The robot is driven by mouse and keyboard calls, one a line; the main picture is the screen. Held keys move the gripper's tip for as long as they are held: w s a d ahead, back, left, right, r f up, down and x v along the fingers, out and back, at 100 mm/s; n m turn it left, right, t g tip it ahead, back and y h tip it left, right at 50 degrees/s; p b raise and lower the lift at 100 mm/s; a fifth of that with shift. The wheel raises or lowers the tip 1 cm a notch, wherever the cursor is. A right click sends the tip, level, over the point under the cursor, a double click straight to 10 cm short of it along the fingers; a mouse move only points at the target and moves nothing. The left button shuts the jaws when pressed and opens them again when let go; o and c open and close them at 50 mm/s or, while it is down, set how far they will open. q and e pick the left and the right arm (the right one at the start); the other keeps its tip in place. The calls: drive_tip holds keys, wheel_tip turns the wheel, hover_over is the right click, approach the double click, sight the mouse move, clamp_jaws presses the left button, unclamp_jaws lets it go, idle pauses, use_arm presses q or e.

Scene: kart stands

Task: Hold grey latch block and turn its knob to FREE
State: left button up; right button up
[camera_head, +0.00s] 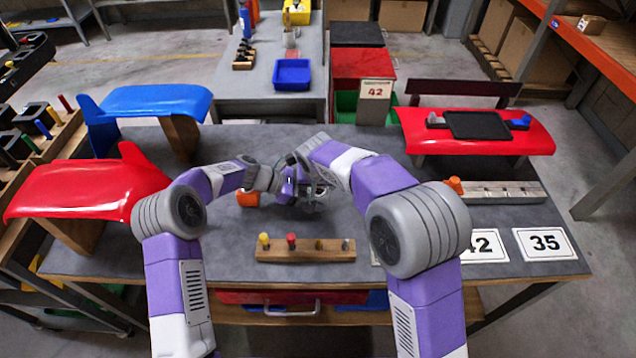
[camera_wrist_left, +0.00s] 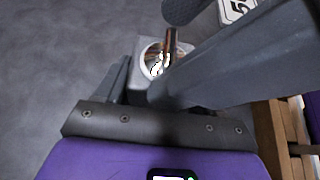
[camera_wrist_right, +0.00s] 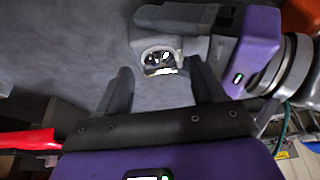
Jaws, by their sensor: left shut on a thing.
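The grey latch block (camera_wrist_left: 142,88) sits between the fingers of my left gripper (camera_wrist_left: 150,78), which is shut on it. A shiny round dial (camera_wrist_left: 154,58) with a bar-like knob (camera_wrist_left: 171,45) shows on its face; no lettering is readable. In the right wrist view the block (camera_wrist_right: 150,38) is just beyond the fingertips of my right gripper (camera_wrist_right: 160,78), its dial (camera_wrist_right: 160,60) facing them. The right fingers are apart with nothing between them. In the head view both grippers meet over the middle of the table and largely hide the block.
An orange piece (camera_head: 248,199) is beside the left wrist. A wooden peg strip (camera_head: 305,250) lies in front of the grippers. Red (camera_head: 90,190) and blue (camera_head: 150,100) panels stand left; a red panel with a black tray (camera_head: 478,125) stands right. Number cards (camera_head: 546,243) lie front right.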

drive_tip(key=shift+r, duration=0.1)
drive_tip(key=v, duration=1.2)
use_arm(q)
drive_tip(key=o, duration=0.9)
